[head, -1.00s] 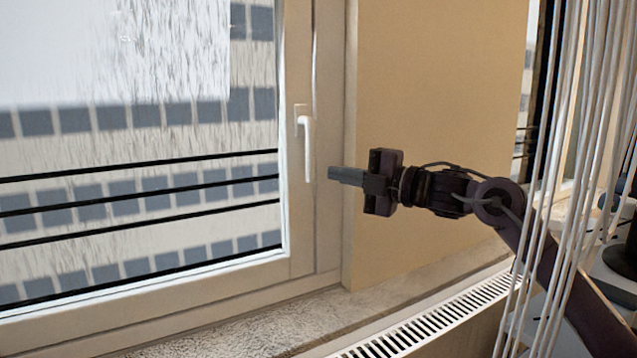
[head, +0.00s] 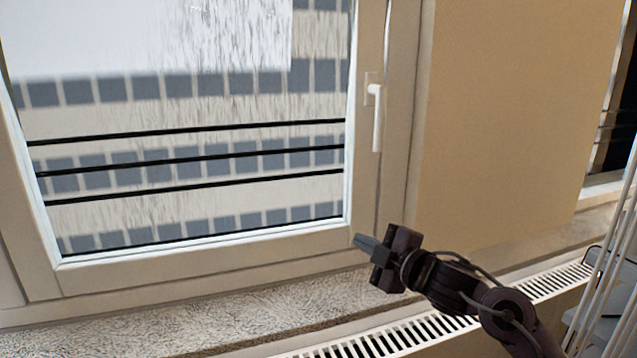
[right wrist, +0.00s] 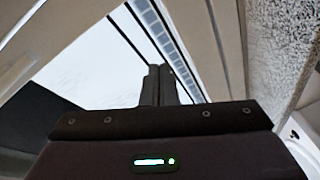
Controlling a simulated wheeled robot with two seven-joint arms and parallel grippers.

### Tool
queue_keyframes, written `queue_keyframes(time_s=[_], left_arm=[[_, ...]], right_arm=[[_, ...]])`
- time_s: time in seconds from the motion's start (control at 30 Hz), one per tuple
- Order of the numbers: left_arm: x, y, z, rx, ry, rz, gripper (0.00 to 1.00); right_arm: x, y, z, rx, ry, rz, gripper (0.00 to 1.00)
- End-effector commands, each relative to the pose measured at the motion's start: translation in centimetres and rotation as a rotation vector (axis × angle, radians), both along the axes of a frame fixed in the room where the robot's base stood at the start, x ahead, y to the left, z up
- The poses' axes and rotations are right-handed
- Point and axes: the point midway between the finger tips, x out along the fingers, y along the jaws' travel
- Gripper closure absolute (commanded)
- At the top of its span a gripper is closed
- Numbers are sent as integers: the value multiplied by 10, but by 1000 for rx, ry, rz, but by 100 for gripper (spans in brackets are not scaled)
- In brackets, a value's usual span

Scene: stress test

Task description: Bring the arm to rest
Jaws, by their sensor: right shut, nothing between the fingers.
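My right arm comes in from the lower right of the head view. Its gripper (head: 366,243) is shut and empty, pointing left in front of the lower right corner of the window frame (head: 290,246). In the right wrist view the two fingers (right wrist: 160,78) lie side by side, with nothing between them. The gap between fingertips and window frame cannot be told. My left gripper is not in view.
A white handle (head: 377,115) hangs down on the window frame, above the gripper. A stone sill (head: 270,312) and a slotted radiator grille (head: 400,338) run below. White cords (head: 610,270) hang at the right. A tan wall (head: 510,120) is behind.

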Motion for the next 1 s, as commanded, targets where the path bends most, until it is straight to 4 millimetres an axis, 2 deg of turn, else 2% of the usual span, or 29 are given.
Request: queue_keyframes(time_s=[0.03,0.17,0.27,0.4,0.5,0.7,1.0], left_arm=[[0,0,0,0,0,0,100],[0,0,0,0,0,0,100],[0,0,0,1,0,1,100],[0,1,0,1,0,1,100],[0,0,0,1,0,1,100],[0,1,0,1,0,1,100],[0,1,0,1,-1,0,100]], right_arm=[[-12,6,-29,46,71,-46,100],[-45,3,-89,149,257,-200,100],[-77,-8,-133,227,419,-336,100],[-136,-30,-191,323,668,-541,100],[-178,-47,-221,371,822,-671,100],[-245,-68,-257,424,1047,-859,100],[-329,-89,-283,467,1303,-1074,100]])
